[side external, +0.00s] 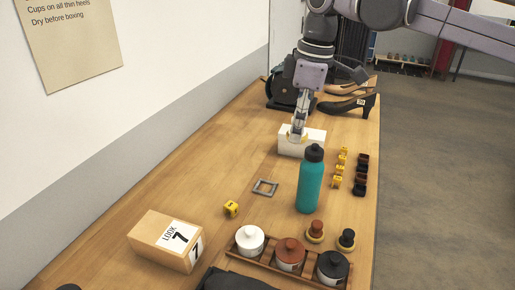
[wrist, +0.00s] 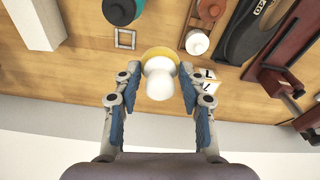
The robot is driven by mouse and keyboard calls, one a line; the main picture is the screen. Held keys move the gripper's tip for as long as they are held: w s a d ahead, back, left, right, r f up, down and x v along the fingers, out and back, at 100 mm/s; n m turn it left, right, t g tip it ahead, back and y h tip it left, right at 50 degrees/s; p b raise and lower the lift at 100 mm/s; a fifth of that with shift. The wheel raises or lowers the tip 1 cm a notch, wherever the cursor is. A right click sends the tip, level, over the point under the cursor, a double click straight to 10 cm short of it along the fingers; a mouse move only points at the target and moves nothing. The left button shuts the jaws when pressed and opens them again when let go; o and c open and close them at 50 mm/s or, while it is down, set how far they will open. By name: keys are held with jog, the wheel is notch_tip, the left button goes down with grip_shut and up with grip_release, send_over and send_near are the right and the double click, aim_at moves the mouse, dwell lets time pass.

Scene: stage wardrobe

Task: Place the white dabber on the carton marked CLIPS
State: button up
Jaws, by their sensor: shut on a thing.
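My gripper (side external: 297,132) is shut on the white dabber (wrist: 159,80), which has a round white knob and a yellow base. In the wrist view the dabber sits between both fingertips (wrist: 155,85). In the side view the dabber's yellow base (side external: 297,139) shows against a white carton (side external: 315,141), and I cannot tell the gap there. In the wrist view this white carton (wrist: 38,25) lies up and left, apart from the dabber. No CLIPS marking is readable on it. A tan carton (side external: 155,232) at the near left reads LOOK 7.
A teal bottle (side external: 310,185) stands in front of the white carton. A grey square frame (side external: 265,187), a yellow cube (side external: 231,208), a rack of lidded pots (side external: 249,240) and brown (side external: 315,232) and black (side external: 347,240) dabbers are nearer. A black shoe (side external: 348,106) is behind.

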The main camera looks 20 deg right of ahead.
jog(key=w+d+m, duration=0.1)
jog(key=w+d, duration=0.3)
jog(key=d, duration=0.6)
jog(key=w+d+m, duration=0.2)
jog(key=w+d, duration=0.2)
jog(key=d, duration=0.6)
jog(key=w+d+m, duration=0.1)
jog(key=w+d, duration=0.4)
jog(key=d, duration=0.5)
send_over(317, 140)
jog(key=f, duration=1.2)
jog(key=shift+s+d+f, duration=0.1)
jog(key=shift+d, duration=0.15)
jog(key=shift+f, duration=2.05)
jog(key=shift+f, duration=0.15)
jog(key=o, duration=0.9)
jog(key=shift+o, duration=0.2)
